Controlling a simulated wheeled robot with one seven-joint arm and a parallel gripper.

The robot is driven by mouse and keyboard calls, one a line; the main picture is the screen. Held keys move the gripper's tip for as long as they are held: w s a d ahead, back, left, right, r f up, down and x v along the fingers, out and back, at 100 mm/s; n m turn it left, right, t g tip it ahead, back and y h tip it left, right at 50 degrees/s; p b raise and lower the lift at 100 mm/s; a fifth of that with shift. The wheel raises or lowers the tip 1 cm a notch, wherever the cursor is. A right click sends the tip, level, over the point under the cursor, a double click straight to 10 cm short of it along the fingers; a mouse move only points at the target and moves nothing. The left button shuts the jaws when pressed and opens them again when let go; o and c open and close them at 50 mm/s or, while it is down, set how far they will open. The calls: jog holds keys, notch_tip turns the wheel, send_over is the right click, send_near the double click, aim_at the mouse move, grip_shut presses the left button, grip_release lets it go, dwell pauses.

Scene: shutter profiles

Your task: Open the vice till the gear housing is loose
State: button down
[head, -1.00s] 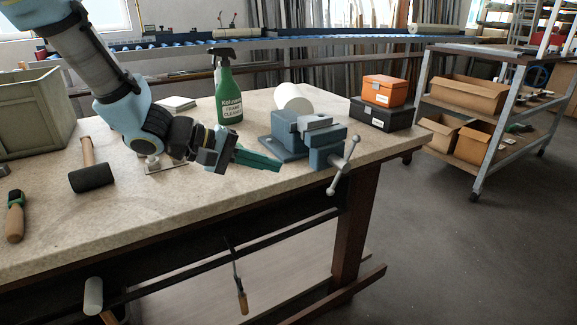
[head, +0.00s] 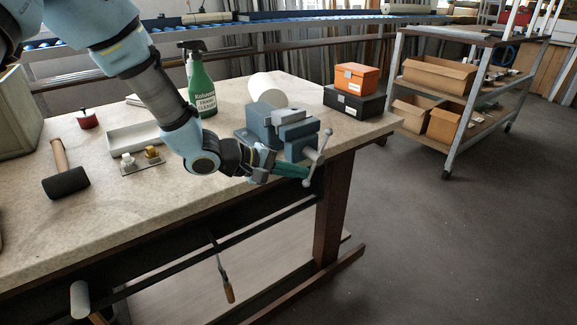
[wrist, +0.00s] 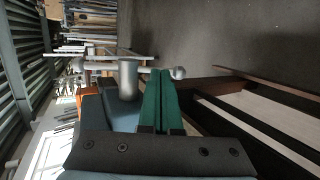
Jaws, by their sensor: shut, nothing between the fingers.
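The blue-grey vice (head: 262,130) stands at the right front corner of the bench. Its grey handle bar (head: 321,147) hangs tilted at the front, with a ball at each end. In the wrist view the vice's screw end (wrist: 128,82) and a ball of the bar (wrist: 179,72) show just past my fingers. My gripper (head: 304,174) is shut and empty, its green fingers together beside the handle. They also show in the wrist view (wrist: 161,75). I cannot tell whether they touch the bar. A light grey piece (head: 288,116) shows at the jaws; I cannot tell whether it is the gear housing.
A green spray bottle (head: 199,88) and a white roll (head: 268,88) stand behind the vice. An orange box (head: 357,77) lies on a black case (head: 354,101) to the right. A mallet (head: 65,178) and a white tray (head: 140,138) lie left. The floor right of the bench is clear.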

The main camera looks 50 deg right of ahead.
jog(key=shift+f, duration=0.1)
jog(key=f+h+b, duration=0.1)
jog(key=b, duration=0.5)
jog(key=d+h+b, duration=0.1)
jog(key=b, duration=0.5)
jog(key=shift+s+d+f+g, duration=0.1)
jog(key=shift+s+f+g, duration=0.15)
jog(key=shift+f+g, duration=0.15)
jog(key=shift+s+r+b, duration=0.1)
jog(key=shift+b, duration=0.6)
jog(key=shift+r+h, duration=0.15)
jog(key=shift+h, duration=0.15)
